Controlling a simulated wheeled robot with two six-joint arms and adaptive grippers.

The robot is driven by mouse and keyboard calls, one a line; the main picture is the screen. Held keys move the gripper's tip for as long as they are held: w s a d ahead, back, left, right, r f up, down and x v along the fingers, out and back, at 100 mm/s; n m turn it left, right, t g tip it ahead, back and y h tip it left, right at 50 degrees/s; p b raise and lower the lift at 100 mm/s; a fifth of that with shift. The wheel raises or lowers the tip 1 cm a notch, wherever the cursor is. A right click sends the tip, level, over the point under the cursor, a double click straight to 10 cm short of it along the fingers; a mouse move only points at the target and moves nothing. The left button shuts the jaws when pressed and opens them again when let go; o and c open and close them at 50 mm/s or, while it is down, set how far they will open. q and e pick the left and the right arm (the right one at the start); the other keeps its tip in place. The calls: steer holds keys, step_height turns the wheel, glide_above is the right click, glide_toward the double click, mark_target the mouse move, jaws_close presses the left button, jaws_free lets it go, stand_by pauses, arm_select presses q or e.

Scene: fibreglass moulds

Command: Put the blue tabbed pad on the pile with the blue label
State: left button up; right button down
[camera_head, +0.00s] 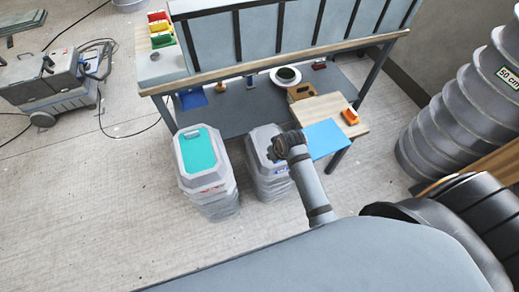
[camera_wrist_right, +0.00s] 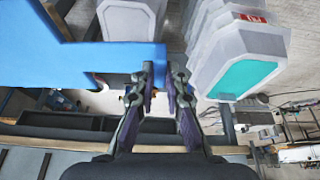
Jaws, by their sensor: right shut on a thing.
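The blue tabbed pad (camera_head: 326,138) is a flat sheet held out to the right of my right wrist in the head view. In the right wrist view the blue pad (camera_wrist_right: 70,50) fills the left side, and its tab reaches my right gripper (camera_wrist_right: 160,80), which is shut on it. In the head view the wrist hides the fingers. The right-hand grey pile (camera_head: 263,150), partly hidden by my wrist, has a small bluish mark on its front. It also shows in the right wrist view (camera_wrist_right: 127,20). The left-hand pile (camera_head: 207,195) carries a teal pad (camera_head: 199,150). My left gripper is out of view.
In the right wrist view a red label (camera_wrist_right: 252,18) sits on the teal-topped pile. Tall ribbed grey moulds (camera_head: 460,120) stand right.

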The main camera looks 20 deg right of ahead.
steer(key=s+d+f+n+g+y+b, duration=0.1)
steer(key=d+f+n+b, duration=0.25)
steer(key=f+b, duration=0.4)
steer(key=s+d+f+n+g+y+b, duration=0.1)
steer(key=d+f+n+y+b, duration=0.15)
steer(key=f+n+b, duration=0.4)
steer(key=w+a+f+m+b, duration=0.1)
steer(key=w+a+f+b, duration=0.1)
steer(key=w+a+f, duration=0.2)
steer(key=w+a+f+b, duration=0.2)
steer(key=w+a+f, duration=0.3)
steer(key=f, duration=0.4)
steer(key=shift+a+f+m+t+h+b, duration=0.3)
steer(key=shift+a+f+m+h+b, duration=0.1)
steer(key=shift+a, duration=0.35)
steer(key=c, duration=1.4)
jaws_free()
steer(key=shift+f, duration=0.1)
